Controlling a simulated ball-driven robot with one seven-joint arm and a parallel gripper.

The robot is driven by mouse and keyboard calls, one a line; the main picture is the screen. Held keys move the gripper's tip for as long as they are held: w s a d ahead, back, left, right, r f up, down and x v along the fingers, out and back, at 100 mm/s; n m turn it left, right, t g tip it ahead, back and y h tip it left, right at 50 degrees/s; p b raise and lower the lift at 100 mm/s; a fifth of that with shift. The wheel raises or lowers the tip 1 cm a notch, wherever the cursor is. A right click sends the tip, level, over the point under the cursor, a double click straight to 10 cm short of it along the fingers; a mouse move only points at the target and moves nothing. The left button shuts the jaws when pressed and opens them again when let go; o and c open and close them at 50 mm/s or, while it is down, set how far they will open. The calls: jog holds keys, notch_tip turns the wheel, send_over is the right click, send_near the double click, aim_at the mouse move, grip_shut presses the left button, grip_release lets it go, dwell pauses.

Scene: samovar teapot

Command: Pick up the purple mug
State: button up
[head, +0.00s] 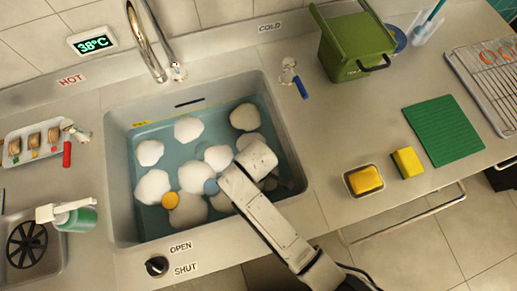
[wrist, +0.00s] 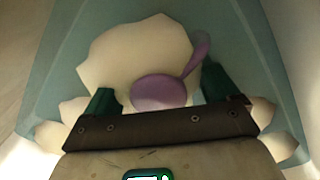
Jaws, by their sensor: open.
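A purple thing shows in the wrist view: a rounded oval part (wrist: 158,92) between my fingers, and a thin curved part (wrist: 198,54) rising to the upper right. I cannot tell from its shape that it is a mug. It lies against a pale foam clump (wrist: 135,48). My gripper (wrist: 158,93) is open, with one dark green finger on each side of the oval; contact cannot be told. In the head view my wrist is over the right part of the sink (head: 118,190), hiding the fingers and what is beneath; no purple shows there.
Several white foam clumps (head: 188,129) crowd the water. A yellow-orange round thing (head: 169,202) and a blue one (head: 211,187) show among them. The sink walls and faucet (head: 148,45) bound the space. A sponge in a dish (head: 365,180) and a green mat (head: 443,131) are right.

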jog(key=c, duration=1.2)
jog(key=shift+r, duration=0.1)
